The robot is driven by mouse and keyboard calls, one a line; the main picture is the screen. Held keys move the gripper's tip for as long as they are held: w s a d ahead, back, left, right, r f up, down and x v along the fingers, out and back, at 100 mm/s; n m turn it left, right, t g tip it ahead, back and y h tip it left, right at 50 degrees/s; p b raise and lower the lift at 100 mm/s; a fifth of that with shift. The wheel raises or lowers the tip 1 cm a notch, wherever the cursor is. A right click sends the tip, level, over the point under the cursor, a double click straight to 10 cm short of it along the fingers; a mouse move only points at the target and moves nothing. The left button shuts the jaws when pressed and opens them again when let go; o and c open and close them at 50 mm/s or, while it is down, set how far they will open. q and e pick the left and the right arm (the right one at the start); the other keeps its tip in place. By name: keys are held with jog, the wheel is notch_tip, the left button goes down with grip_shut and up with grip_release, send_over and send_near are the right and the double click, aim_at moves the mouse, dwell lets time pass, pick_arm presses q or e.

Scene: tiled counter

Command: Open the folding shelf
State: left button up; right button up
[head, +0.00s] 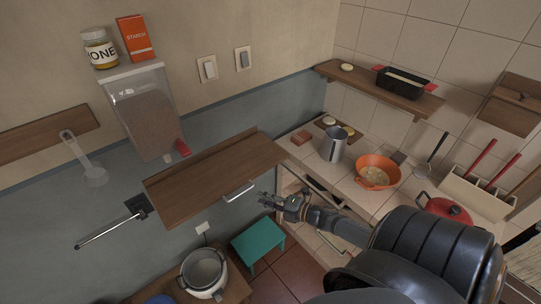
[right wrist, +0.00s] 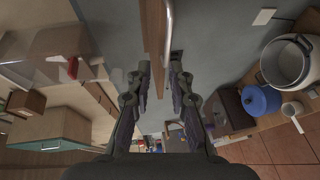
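The folding shelf (head: 212,181) is a brown wooden board on the grey wall, left of the counter. A metal bar handle (head: 239,191) is fixed near its lower right edge. My right gripper (head: 264,199) is just right of the handle, apparently apart from it. In the right wrist view, my right gripper (right wrist: 160,68) is open, with nothing between its fingertips. The shelf (right wrist: 154,35) shows edge-on ahead of the fingers, with the handle (right wrist: 169,28) beside it. My left gripper is not in view.
A dispenser (head: 146,112) hangs above the shelf. A bracket with a metal rod (head: 108,229) is at lower left. Below are a pot (head: 204,270) and a teal stool (head: 258,243). The counter right holds an orange bowl (head: 378,171) and a metal canister (head: 334,144).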

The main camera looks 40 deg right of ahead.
jog(key=shift+v, duration=1.1)
jog(key=shift+s+d, duration=0.15)
jog(key=shift+f, duration=0.1)
jog(key=s+d+f+m+g+h+b, duration=0.25)
jog(key=s+f+m, duration=0.2)
jog(key=f, duration=0.55)
jog(key=s+d+f+m+g+h+b, duration=0.1)
jog(key=s+d+f+m+g+h, duration=0.25)
jog(key=f, duration=0.65)
jog(key=s+d+f+m+h+b, duration=0.1)
jog(key=s+f+m+h, duration=0.1)
jog(key=s+f+m, duration=0.6)
jog(key=s+a+f+m+g+b, duration=0.1)
jog(key=s+a+f+m+g, duration=0.1)
jog(key=s+a+f, duration=0.4)
jog(key=s+a+f+m+g+y+b, duration=0.1)
jog(key=s+a+f+m+g, duration=0.2)
jog(key=s+f, duration=0.9)
jog(key=a+g, duration=0.2)
jog(key=a, duration=0.2)
jog(key=shift+a+f+m+g+b, duration=0.25)
jog(key=shift+f+m+g+b, duration=0.05)
jog(key=shift+f+b, duration=0.1)
